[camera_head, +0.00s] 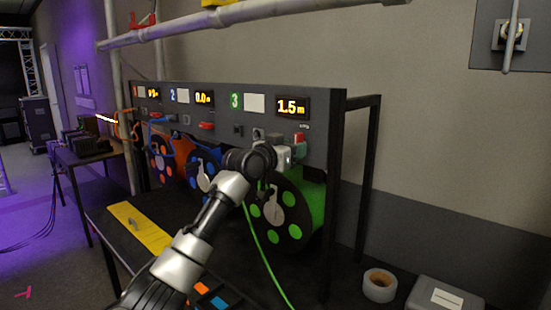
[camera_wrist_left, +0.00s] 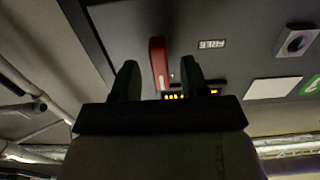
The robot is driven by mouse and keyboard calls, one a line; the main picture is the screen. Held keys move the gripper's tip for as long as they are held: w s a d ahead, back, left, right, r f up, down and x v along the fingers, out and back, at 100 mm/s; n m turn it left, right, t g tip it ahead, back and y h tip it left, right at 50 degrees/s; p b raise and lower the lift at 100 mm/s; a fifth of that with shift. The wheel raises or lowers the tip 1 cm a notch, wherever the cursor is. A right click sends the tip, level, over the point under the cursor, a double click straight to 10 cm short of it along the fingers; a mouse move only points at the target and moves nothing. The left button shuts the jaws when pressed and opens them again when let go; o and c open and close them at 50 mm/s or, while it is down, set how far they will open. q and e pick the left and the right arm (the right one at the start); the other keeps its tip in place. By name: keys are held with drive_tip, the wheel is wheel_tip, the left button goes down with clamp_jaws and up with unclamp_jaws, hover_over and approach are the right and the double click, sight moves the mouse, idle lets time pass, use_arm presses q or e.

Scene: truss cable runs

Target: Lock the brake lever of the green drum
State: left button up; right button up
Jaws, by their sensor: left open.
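The green drum (camera_head: 315,205) sits in the right bay of the dark rack, under the panel numbered 3, with a green cable running down from it. Its red brake lever (camera_head: 299,138) is on the panel above the drum, and it also shows in the left wrist view (camera_wrist_left: 158,62). A small label (camera_wrist_left: 212,44) beside the lever seems to read FREE. My left gripper (camera_head: 284,154) is open at the panel, just by the lever. In the wrist view the lever shows between its two fingers; I cannot tell whether they touch it. My right gripper is not in view.
Orange (camera_head: 164,160) and blue (camera_head: 201,174) drums sit in the bays to the left. A 1.5 m display (camera_head: 291,107) is above the lever. A yellow plate (camera_head: 140,227) lies on the table. A tape roll (camera_head: 380,285) and a grey box (camera_head: 444,296) stand at the right.

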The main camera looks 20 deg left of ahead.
use_arm(q)
drive_tip(key=b+v, duration=0.2)
drive_tip(key=v, duration=0.6)
